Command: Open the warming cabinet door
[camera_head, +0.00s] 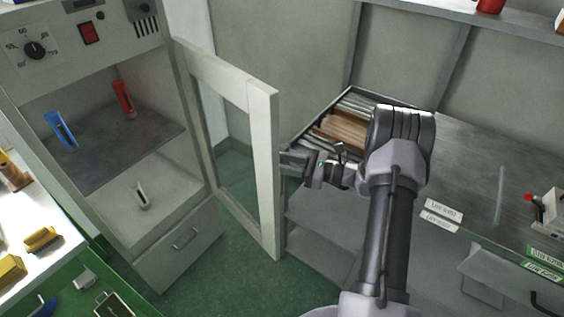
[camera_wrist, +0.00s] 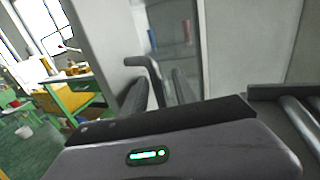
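The warming cabinet (camera_head: 110,45) stands at the left in the head view, with a dial and red switch on its upper panel. Its glass-paned door (camera_head: 262,150) is swung well out from the cabinet front, so the interior shows. My gripper (camera_head: 292,164) is beside the door's free edge, on its right. In the wrist view a bent grey door handle (camera_wrist: 156,82) stands between the fingers of my gripper (camera_wrist: 158,92). The fingers look apart, with a gap beside the handle; contact is hard to judge.
Inside the cabinet are a blue tool (camera_head: 60,130), a red tool (camera_head: 123,98) and a small pale item (camera_head: 141,196). A grey workbench (camera_head: 470,150) with a tray of rods (camera_head: 345,130) lies right of the door. Green floor (camera_head: 215,285) is clear below it.

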